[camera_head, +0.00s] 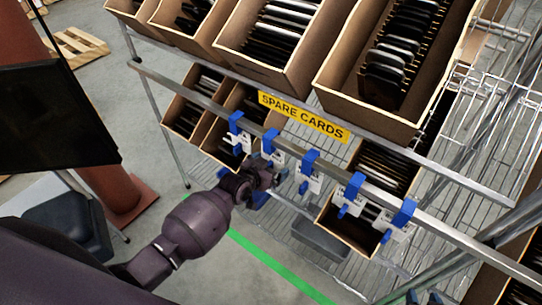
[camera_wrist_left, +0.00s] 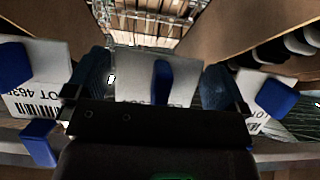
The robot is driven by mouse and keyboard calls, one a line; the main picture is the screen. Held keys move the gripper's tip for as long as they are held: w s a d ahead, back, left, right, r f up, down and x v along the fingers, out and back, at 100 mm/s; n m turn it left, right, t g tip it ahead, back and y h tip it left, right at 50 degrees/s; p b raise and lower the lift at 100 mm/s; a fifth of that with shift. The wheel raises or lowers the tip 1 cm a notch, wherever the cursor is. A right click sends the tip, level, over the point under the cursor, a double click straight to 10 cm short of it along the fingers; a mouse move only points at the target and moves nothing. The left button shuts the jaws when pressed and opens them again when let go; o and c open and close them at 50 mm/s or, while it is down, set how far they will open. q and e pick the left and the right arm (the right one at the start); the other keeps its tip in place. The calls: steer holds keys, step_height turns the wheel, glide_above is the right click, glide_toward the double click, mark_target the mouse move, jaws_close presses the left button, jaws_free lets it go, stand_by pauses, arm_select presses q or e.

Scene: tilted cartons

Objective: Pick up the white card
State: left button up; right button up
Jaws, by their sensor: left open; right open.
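Several white cards hang in a row from blue clips on the metal rail; one white card (camera_head: 310,184) hangs near the middle. My left gripper (camera_head: 268,172) is at the row, close to the second clip from the left. In the left wrist view, a white card (camera_wrist_left: 133,90) with a blue clip stands between the two blue finger pads of the open left gripper (camera_wrist_left: 157,88). I see no grip on it, and its lower part is hidden by the gripper body.
Cardboard cartons (camera_head: 375,75) of dark items stand tilted on the rack above and behind the rail (camera_head: 450,235). A yellow SPARE CARDS sign (camera_head: 303,117) is above the row. Neighbouring cards (camera_wrist_left: 42,60) flank the left gripper closely. A grey bin (camera_head: 320,240) sits below.

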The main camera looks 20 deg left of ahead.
arm_select(q)
steer(key=c, duration=0.8)
steer(key=shift+w+r, duration=0.1)
